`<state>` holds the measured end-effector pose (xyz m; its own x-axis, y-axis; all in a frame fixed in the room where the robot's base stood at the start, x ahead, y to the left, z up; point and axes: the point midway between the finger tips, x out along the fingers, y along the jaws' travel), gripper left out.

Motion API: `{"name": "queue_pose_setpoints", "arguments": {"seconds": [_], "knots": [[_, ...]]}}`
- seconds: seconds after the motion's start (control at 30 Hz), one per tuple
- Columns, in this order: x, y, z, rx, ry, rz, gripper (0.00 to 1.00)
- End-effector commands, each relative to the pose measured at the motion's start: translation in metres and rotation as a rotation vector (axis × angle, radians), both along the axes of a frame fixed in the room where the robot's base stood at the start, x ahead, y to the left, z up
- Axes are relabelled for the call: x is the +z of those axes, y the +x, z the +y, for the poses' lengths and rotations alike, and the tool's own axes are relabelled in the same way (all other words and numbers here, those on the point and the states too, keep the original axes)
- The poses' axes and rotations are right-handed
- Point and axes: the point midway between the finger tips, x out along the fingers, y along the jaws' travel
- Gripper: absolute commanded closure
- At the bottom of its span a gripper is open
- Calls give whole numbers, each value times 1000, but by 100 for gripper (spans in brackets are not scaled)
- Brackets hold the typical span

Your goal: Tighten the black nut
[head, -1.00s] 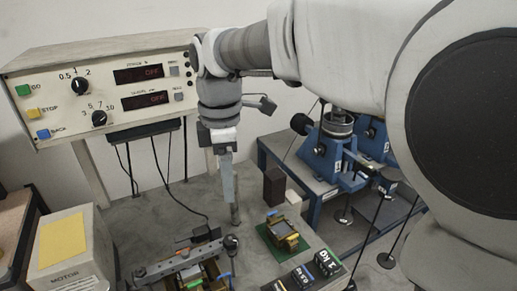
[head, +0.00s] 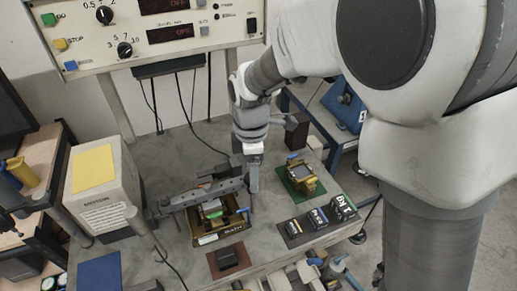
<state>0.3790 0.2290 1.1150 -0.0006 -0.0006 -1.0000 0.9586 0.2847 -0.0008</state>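My gripper (head: 253,188) points down over the grey bench, at the right end of a long grey metal bar (head: 205,193). The bar lies across a small yellow-brown fixture (head: 222,222) with a green and white part in it. I cannot make out the black nut clearly; the area at the bar's right end is small and partly covered by my gripper. The fingers look narrow and close together from this side, and I cannot tell whether they hold anything.
A motor box (head: 100,190) with a yellow label stands at left. A control panel (head: 150,32) is behind the bench. At right are a green plate (head: 302,190) with a small vise and a row of black weights (head: 318,217). A brown pad (head: 228,259) lies at the front.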

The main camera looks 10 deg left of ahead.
Motion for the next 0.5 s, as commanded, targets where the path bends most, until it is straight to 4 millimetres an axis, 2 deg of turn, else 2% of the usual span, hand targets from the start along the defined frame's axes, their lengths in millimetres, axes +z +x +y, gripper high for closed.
{"name": "queue_pose_setpoints", "arguments": {"seconds": [0.33, 0.5], "knots": [[-4, 0, 0, 0, 0, -1, 29], [-4, 0, 0, 0, 0, -1, 60]]}}
